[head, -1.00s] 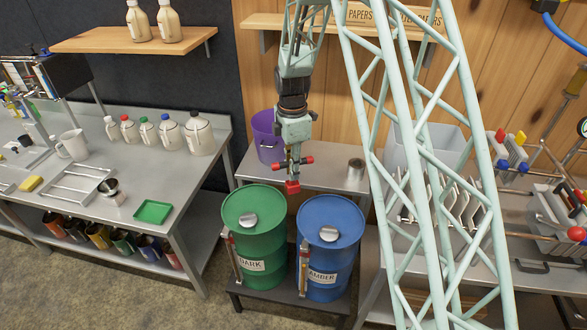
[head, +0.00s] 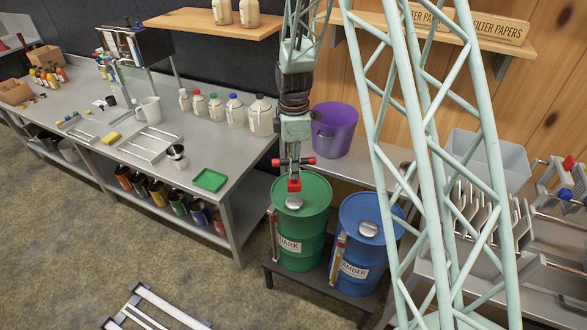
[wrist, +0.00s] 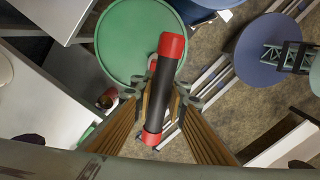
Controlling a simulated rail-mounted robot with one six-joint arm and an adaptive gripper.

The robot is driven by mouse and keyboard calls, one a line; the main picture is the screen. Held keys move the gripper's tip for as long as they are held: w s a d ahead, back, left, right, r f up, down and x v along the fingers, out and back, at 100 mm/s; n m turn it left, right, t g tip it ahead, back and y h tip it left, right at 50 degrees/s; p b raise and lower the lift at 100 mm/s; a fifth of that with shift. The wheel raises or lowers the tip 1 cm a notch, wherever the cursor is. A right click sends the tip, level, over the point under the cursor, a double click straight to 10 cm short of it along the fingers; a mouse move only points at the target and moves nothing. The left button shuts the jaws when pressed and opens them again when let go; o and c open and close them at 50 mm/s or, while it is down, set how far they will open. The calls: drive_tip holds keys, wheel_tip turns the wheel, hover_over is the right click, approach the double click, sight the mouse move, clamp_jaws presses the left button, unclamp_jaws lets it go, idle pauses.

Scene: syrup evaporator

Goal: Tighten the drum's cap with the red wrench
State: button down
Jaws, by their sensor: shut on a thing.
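My gripper (head: 294,163) is shut on the red wrench (head: 294,185), which has a red block at its lower end. In the wrist view the wrench (wrist: 160,90) shows a black handle with red ends between the fingers. The wrench's lower end shows right above the silver cap (head: 294,203) of the green drum (head: 303,228), labelled DARK; I cannot tell whether they touch. The blue drum (head: 372,250), labelled AMBER, stands to its right with its own silver cap (head: 367,229).
Both drums stand on a low dark stand (head: 320,285). A steel bench (head: 215,150) with jugs and a green tray (head: 210,180) is at the left. A purple bucket (head: 334,130) stands on the table behind the drums. My lattice column crosses the right side.

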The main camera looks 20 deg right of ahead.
sight(294, 183)
drive_tip(key=shift+f, duration=0.15)
drive_tip(key=shift+f+b, duration=0.6)
drive_tip(key=shift+f, duration=0.45)
drive_tip(key=shift+f+b, duration=1.35)
drive_tip(key=shift+f, duration=0.9)
idle(1.7)
idle(0.5)
drive_tip(key=shift+m+b, duration=0.3)
drive_tip(key=shift+m, duration=2.6)
drive_tip(key=shift+m, duration=2.9)
